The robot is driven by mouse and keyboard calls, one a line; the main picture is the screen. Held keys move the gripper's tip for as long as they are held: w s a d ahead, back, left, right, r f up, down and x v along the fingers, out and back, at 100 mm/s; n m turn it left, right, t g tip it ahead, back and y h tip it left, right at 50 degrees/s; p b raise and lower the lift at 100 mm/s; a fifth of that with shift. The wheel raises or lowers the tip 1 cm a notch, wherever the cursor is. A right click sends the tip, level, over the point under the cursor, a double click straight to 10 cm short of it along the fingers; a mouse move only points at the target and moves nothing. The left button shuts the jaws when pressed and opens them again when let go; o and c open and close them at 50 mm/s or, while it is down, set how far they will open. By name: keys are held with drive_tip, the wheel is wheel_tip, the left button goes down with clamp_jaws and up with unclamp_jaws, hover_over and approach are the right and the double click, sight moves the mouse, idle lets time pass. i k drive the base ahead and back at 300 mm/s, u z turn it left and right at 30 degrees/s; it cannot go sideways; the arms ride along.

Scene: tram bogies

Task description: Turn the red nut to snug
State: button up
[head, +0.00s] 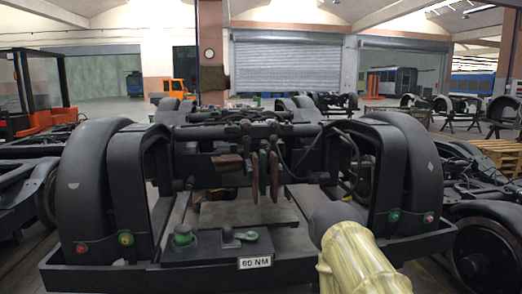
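Small coloured nuts sit on the front of the dark bogie frame (110,275). A red nut (429,218) is at the right, beside a green nut (394,215). Another small red nut (81,248) is at the left, beside a yellow nut (126,239). They are too small to tell how tight they are. My cream arm shows at the lower right; my gripper cannot be made out.
Curved dark wheel guards (90,180) rise on both sides of the bogie. Brown brake parts (255,170) and hoses fill its middle. More bogies stand left and right. An orange forklift (40,100) and roller shutters (285,65) are farther back.

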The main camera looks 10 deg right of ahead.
sight(82, 247)
drive_tip(key=k, duration=1.2)
drive_tip(key=u, duration=0.95)
drive_tip(key=i, duration=1.65)
drive_tip(key=z, duration=0.35)
